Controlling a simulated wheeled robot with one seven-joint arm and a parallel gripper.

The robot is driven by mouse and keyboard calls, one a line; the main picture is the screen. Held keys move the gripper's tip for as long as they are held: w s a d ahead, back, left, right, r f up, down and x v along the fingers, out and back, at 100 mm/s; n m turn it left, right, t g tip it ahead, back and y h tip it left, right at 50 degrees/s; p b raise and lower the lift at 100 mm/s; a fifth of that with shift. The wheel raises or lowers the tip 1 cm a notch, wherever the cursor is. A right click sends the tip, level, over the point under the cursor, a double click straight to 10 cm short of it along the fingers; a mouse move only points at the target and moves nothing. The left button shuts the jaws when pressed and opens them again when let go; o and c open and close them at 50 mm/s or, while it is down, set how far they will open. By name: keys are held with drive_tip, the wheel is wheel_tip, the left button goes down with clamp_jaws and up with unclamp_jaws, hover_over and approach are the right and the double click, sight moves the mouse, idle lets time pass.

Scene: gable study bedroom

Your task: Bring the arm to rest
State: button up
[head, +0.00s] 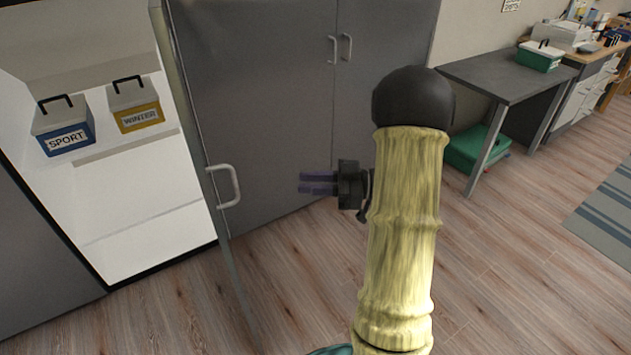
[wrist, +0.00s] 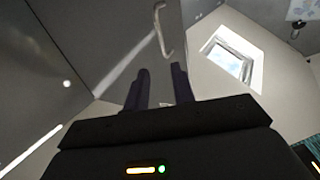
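My arm (head: 405,220) stands upright in the middle of the head view, with a yellow-green sleeve and a dark rounded top. My gripper (head: 302,183) points left from behind it, in front of the grey cabinet doors. Its two dark purple fingers show a gap between them, also in the wrist view (wrist: 160,88). The gripper is open and nothing shows between the fingers. It is apart from the open door's handle (head: 236,186) in the head view. In the wrist view a handle (wrist: 158,28) shows beyond the fingertips.
A grey cabinet door (head: 190,130) stands open at the left. Inside, a blue SPORT box (head: 68,145) and a yellow WINTER box (head: 140,119) sit on a white shelf. A grey desk (head: 490,72) stands at the back right, holding a green box (head: 540,60). Floor is clear at lower right.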

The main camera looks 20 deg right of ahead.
drive_tip(key=shift+s+d, duration=0.15)
drive_tip(key=shift+d, duration=0.2)
drive_tip(key=w+a+f+m+t+h, duration=0.15)
drive_tip(key=w+m+t+h, duration=0.35)
drive_tip(key=w+h, duration=0.55)
drive_tip(key=s+a+f+m+g+h, duration=0.2)
drive_tip(key=s+a+m+g, duration=0.15)
drive_tip(key=s, duration=0.35)
drive_tip(key=s+a+f+m+g+h, duration=0.2)
drive_tip(key=s+g, duration=0.2)
drive_tip(key=s, duration=0.4)
drive_tip(key=s+a+f+m+g+h, duration=0.2)
drive_tip(key=s+a+g, duration=0.1)
drive_tip(key=s, duration=0.4)
drive_tip(key=w+p+v, duration=0.2)
drive_tip(key=p+v, duration=0.8)
drive_tip(key=p, duration=0.1)
drive_tip(key=w+d+r+p+v, duration=0.1)
drive_tip(key=w+p+v, duration=0.1)
drive_tip(key=p+v, duration=0.8)
drive_tip(key=shift+w+d+r+p, duration=0.25)
drive_tip(key=shift+w+p, duration=0.1)
drive_tip(key=shift+p, duration=0.15)
